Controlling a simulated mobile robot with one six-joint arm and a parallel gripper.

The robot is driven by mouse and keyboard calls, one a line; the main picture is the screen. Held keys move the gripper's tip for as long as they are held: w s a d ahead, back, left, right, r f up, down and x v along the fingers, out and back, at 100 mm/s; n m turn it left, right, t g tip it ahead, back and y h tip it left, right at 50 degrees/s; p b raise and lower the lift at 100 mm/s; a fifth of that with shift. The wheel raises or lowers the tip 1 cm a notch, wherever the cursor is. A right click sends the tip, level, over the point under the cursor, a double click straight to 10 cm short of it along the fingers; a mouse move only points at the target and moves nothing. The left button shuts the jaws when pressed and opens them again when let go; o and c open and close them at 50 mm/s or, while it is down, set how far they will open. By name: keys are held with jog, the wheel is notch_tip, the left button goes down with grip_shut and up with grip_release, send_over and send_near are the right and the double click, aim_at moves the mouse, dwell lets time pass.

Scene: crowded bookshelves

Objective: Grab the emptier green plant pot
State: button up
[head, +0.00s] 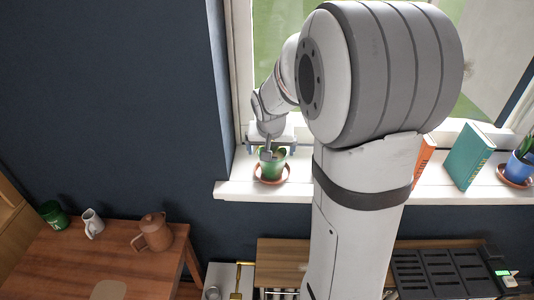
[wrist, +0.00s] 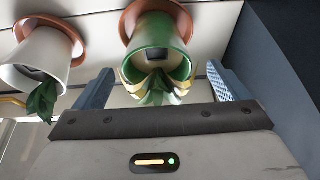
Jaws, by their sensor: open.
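A green plant pot (head: 272,173) stands on the windowsill at a terracotta saucer, with a few leaves showing. In the wrist view the green pot (wrist: 151,33) has yellow-green leaves at its mouth and a dark block-like shape inside. My gripper (head: 271,150) is open at the pot, partly covering it in the head view. In the wrist view the two blue fingers of my gripper (wrist: 158,86) are spread to either side of the pot's leafy end, apart from it. I cannot tell a second green plant pot on the sill; my arm hides part of it.
A white pot (wrist: 45,50) with a drooping leaf is beside the green pot in the wrist view. Orange (head: 424,160) and teal (head: 468,156) books and a blue pot (head: 519,168) stand along the sill. A table at left holds a green container (head: 53,215) and jugs.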

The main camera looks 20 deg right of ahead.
aim_at(273, 158)
jog(key=x, duration=0.3)
jog(key=p+x, duration=0.1)
jog(key=x, duration=0.3)
jog(key=shift+s+d+f, duration=0.1)
jog(key=shift+d+f, duration=0.15)
jog(key=shift+r, duration=0.1)
jog(key=c, duration=1.2)
